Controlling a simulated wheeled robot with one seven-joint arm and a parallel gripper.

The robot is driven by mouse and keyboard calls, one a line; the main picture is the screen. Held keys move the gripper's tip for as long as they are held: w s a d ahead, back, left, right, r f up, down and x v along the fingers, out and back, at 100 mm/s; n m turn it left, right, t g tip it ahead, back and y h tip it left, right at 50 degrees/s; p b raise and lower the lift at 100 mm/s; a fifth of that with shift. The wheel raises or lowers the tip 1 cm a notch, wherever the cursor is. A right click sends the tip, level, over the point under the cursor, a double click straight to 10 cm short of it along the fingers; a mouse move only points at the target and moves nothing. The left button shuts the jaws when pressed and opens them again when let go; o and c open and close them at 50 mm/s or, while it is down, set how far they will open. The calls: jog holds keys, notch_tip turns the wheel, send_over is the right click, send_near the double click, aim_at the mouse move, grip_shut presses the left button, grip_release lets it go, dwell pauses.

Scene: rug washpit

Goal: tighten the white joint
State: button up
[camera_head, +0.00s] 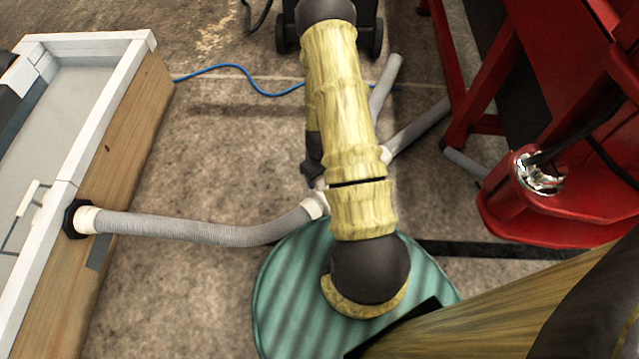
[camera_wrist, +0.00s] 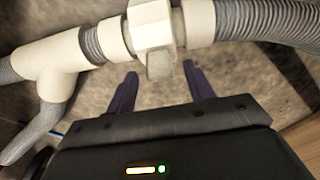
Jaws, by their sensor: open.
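The white joint (camera_wrist: 152,25) crosses the top of the wrist view. It has a wider block-like collar with a short rounded tab (camera_wrist: 159,66) pointing down between my fingers. A white tee fitting (camera_wrist: 60,68) joins it on the left, and a grey ribbed hose (camera_wrist: 265,20) leaves it on the right. My gripper (camera_wrist: 160,84) is open, with a dark finger on each side of the tab and no contact that I can see. In the head view my arm hides most of the joint; a white end (camera_head: 316,205) shows left of the arm.
The grey hose (camera_head: 200,228) runs left to a wooden-sided basin (camera_head: 115,130). A round green striped lid (camera_head: 290,290) lies below my arm. A red machine (camera_head: 560,200) stands at right. A blue cable (camera_head: 240,70) crosses the floor.

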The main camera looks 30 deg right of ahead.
notch_tip(320, 180, down, 2)
jog(key=shift+f+b, duration=0.2)
jog(key=shift+b, duration=0.25)
grip_shut()
jog(key=shift+w, duration=0.1)
jog(key=shift+w, duration=0.1)
